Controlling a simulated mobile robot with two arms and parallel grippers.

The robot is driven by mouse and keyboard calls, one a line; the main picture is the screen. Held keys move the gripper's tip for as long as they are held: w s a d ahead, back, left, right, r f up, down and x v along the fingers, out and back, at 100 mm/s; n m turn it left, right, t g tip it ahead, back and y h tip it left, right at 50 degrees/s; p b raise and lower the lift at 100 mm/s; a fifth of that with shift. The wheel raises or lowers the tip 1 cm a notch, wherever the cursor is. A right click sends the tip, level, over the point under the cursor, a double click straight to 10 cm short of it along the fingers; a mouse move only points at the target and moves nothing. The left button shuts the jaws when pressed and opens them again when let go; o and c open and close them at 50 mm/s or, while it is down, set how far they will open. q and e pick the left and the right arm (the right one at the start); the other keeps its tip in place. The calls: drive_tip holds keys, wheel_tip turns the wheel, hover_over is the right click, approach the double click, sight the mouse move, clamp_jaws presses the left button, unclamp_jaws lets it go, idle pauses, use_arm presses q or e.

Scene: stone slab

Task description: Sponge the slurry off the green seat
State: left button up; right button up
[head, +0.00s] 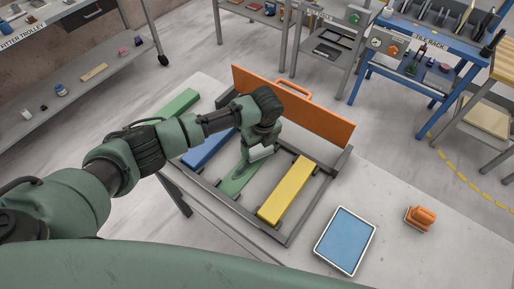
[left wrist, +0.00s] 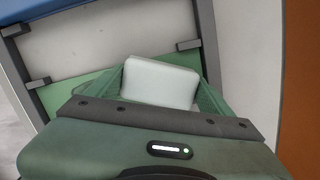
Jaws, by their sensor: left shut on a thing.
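My left gripper (head: 260,150) is shut on a pale, whitish sponge block (left wrist: 160,83). It holds the block low over the dark frame on the slab, near the upper end of the green seat (head: 238,180). The green seat is a flat strip between the blue bar and the yellow bar; it also shows left of the sponge in the left wrist view (left wrist: 78,96). The gripper and arm hide its upper end. I cannot tell whether the sponge touches it. I cannot make out slurry on it. My right gripper is not in view.
A dark frame (head: 292,233) holds a yellow bar (head: 286,190) and a blue bar (head: 207,149). An orange board (head: 310,112) stands along its back. A green bar (head: 180,102) lies left. A blue-filled tray (head: 345,241) and orange object (head: 420,218) sit right.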

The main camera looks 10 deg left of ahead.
use_arm(q)
drive_tip(key=shift+w+d+r+t, duration=0.3)
drive_tip(key=shift+w+r, duration=0.15)
drive_tip(key=shift+w, duration=0.1)
drive_tip(key=r+p, duration=0.1)
drive_tip(key=p, duration=0.1)
drive_tip(key=w+r+p, duration=0.1)
drive_tip(key=r+p, duration=0.1)
drive_tip(key=shift+d+r, duration=0.2)
drive_tip(key=shift+r, duration=0.05)
drive_tip(key=shift+s+d+r+p, duration=0.15)
drive_tip(key=shift+s+r+p, duration=0.05)
drive_tip(key=shift+r+p, duration=0.85)
drive_tip(key=shift+s+a+f, duration=0.15)
drive_tip(key=shift+a+f, duration=0.15)
drive_tip(key=shift+a, duration=0.05)
drive_tip(key=shift+d+r+p, duration=0.1)
drive_tip(key=shift+r+p, duration=0.45)
drive_tip(key=shift+r, duration=1)
